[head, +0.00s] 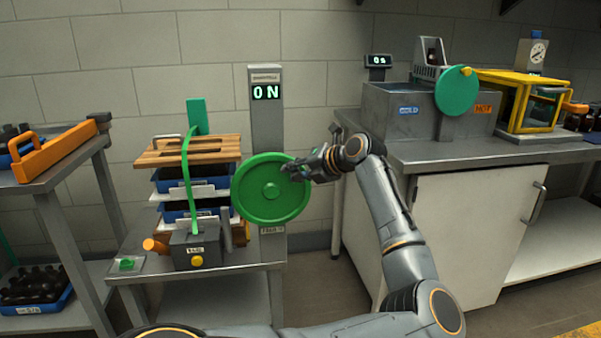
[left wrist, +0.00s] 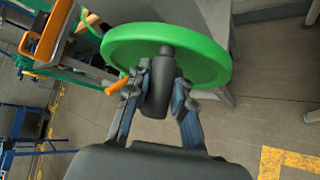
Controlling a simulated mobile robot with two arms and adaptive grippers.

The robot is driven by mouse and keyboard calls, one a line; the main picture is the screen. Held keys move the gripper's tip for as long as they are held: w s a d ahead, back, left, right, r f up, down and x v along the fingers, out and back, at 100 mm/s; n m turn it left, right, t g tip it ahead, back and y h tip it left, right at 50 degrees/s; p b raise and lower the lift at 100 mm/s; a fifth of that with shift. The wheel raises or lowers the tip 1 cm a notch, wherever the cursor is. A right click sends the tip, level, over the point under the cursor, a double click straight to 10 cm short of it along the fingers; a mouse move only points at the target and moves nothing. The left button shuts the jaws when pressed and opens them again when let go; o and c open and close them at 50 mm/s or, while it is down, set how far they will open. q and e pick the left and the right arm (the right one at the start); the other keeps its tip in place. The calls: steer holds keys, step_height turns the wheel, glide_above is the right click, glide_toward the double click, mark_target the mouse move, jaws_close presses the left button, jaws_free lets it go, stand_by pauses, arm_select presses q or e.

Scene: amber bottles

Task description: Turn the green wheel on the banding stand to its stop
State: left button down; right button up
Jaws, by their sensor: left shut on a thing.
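The green wheel (head: 268,203) stands upright on the front of the banding stand's grey column (head: 268,128), whose display (head: 266,93) reads "0N". My left gripper (head: 298,170) is at the wheel's upper right. In the left wrist view, the wheel (left wrist: 125,46) lies just beyond my left gripper (left wrist: 158,88). Its two fingers are shut on the wheel's dark handle (left wrist: 158,82), one on each side. A green strap (head: 187,185) runs over the wooden lid (head: 185,151) on stacked blue trays (head: 172,188) left of the wheel. My right gripper is not in view.
A counter (head: 440,153) at right holds a grey bath (head: 400,118) and a yellow-framed box (head: 520,103). A side bench (head: 68,150) stands at left.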

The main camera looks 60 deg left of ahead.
arm_select(q)
steer(key=shift+s+a+r+t, duration=0.15)
steer(key=shift+s+r+t, duration=0.15)
steer(key=shift+s, duration=0.05)
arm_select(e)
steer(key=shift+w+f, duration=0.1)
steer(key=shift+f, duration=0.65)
arm_select(q)
steer(key=c, duration=1.1)
jaws_free()
steer(key=shift+f, duration=0.1)
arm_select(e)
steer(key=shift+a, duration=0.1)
arm_select(q)
steer(key=v, duration=1.2)
steer(key=shift+a+r, duration=0.15)
steer(key=shift+r, duration=0.05)
